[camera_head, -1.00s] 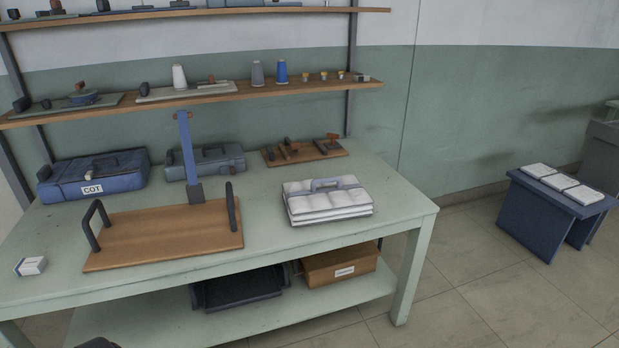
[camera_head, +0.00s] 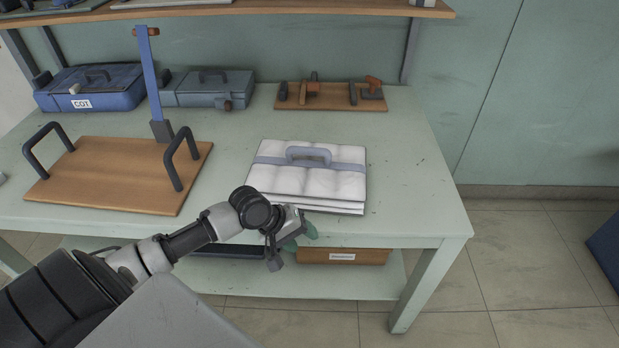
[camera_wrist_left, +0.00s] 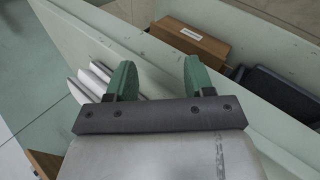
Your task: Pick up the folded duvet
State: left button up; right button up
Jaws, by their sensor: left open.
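The folded duvet (camera_head: 312,182) is a white layered stack with a blue-grey strap and a carry handle on top. It lies flat on the pale green table toward its right side. My left gripper (camera_head: 300,232) is at the table's front edge, just in front of the duvet and apart from its handle. In the left wrist view the gripper's green fingers (camera_wrist_left: 157,78) are spread with nothing between them. White layers of the duvet (camera_wrist_left: 92,80) show left of the fingers there. My right gripper is not in view.
A wooden tray (camera_head: 110,185) with black handles stands left of the duvet. Blue cases (camera_head: 90,92) and a board with small tools (camera_head: 330,97) are at the back. A labelled brown box (camera_head: 342,256) sits on the lower shelf. The table right of the duvet is clear.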

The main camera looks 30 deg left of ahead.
aim_at(306, 150)
pick_arm(q)
jog(key=w+a+r+n, duration=0.1)
jog(key=r, duration=0.1)
jog(key=w+a+r+n, duration=0.1)
jog(key=a+r+n, duration=0.1)
jog(key=r, duration=0.1)
jog(key=w+a+r+n, duration=0.1)
jog(key=w+r, duration=0.1)
jog(key=shift+a+r+t+h, duration=0.3)
jog(key=shift+a+t, duration=0.1)
jog(key=w+a+r+n+t, duration=0.3)
jog(key=w+a+r+n, duration=0.2)
jog(key=a+r+n, duration=0.3)
jog(key=shift+m, duration=0.3)
jog(key=w, duration=0.1)
jog(key=w+d+f, duration=0.1)
jog(key=w, duration=0.1)
jog(key=shift+w+d+f, duration=0.2)
jog(key=shift+w+d, duration=0.1)
jog(key=shift+w, duration=0.05)
jog(key=shift+w+d+f, duration=0.25)
jog(key=shift+w+f, duration=0.1)
jog(key=shift+f, duration=0.05)
jog(key=x, duration=0.4)
jog(key=shift+w+f, duration=0.2)
jog(key=shift+f, duration=0.1)
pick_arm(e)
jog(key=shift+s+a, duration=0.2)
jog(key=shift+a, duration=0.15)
